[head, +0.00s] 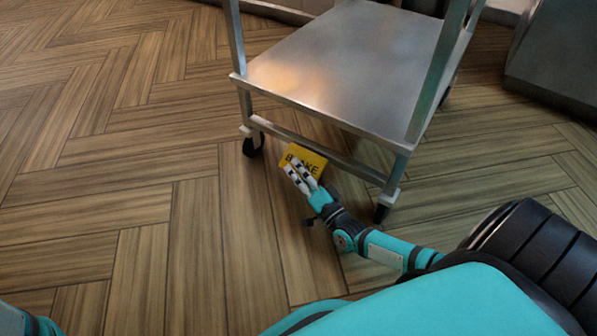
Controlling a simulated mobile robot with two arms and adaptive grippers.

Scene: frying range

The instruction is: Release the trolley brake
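The trolley (345,70) is a metal frame with a flat steel lower shelf and dark castors. A yellow brake pedal (316,161) marked "BRAKE" sits low at its near side, below the shelf's front edge. My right gripper (297,173) is at the pedal's left part, and its pale fingers cover some of the lettering. Whether it touches the pedal, and whether the fingers are apart or closed, I cannot tell. My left arm (40,325) shows only as a bit at the bottom left corner; its gripper is out of view.
Castors stand at the trolley's near left (253,146) and near right (381,212) corners. A dark unit (555,55) stands at the right back. The wooden floor (120,150) to the left is clear.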

